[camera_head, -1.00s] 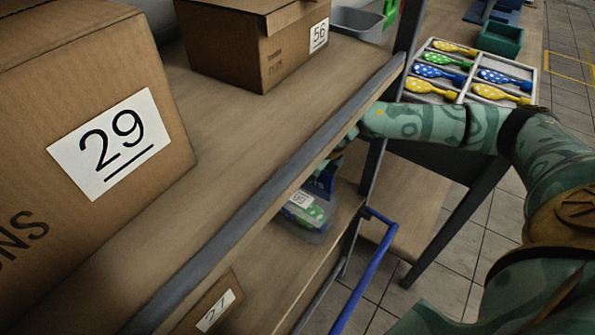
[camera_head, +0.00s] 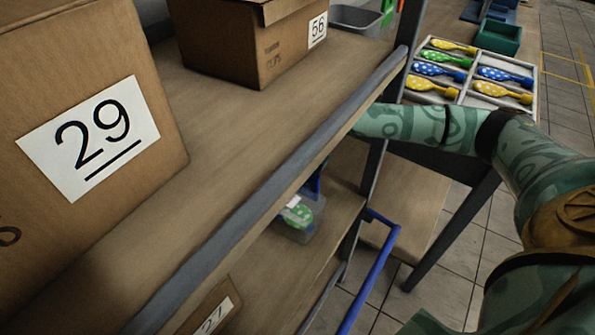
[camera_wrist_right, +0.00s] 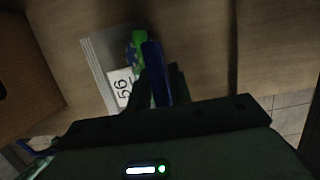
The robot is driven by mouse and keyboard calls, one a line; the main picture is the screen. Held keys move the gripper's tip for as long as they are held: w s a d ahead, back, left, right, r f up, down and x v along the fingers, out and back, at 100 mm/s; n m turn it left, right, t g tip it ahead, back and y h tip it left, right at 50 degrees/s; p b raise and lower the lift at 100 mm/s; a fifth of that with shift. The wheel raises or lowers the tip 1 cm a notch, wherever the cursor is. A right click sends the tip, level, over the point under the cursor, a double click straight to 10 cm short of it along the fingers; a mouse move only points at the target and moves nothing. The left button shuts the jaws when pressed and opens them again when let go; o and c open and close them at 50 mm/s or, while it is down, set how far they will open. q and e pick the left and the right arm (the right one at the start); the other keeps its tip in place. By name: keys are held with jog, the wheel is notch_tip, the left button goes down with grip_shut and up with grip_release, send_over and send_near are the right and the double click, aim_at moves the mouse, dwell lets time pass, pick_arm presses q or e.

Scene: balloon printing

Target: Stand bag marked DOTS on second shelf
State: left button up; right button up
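A small clear bag (camera_head: 301,217) stands on the lower shelf board (camera_head: 290,262), close to its right end. It shows green contents with light spots and a white label; no word DOTS is legible. My right arm reaches in beneath the upper board, which hides most of the right gripper in the head view. My left gripper is out of view.
Cardboard boxes marked 29 (camera_head: 85,140) and 56 (camera_head: 250,45) stand on the upper board. A box marked 27 (camera_head: 212,312) sits on the lower board. A blue rail (camera_head: 370,270) runs beside the shelf. A white tray (camera_head: 468,98) of colored balloons lies behind my arm.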

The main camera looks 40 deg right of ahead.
jog(key=shift+o, duration=0.5)
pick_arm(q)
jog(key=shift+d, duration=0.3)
pick_arm(e)
jog(key=shift+r, duration=0.1)
jog(key=shift+s+d+r+p, duration=0.25)
jog(key=shift+s+r+p, duration=0.25)
jog(key=shift+r+p, duration=0.35)
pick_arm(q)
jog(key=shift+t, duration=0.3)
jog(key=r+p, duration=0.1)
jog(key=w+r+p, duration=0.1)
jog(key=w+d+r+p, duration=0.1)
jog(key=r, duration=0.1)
pick_arm(e)
jog(key=s+d, duration=0.3)
jog(key=s, duration=0.7)
jog(key=shift+s+d+f, duration=0.25)
jog(key=shift+s+f, duration=0.05)
jog(key=shift+s, duration=0.05)
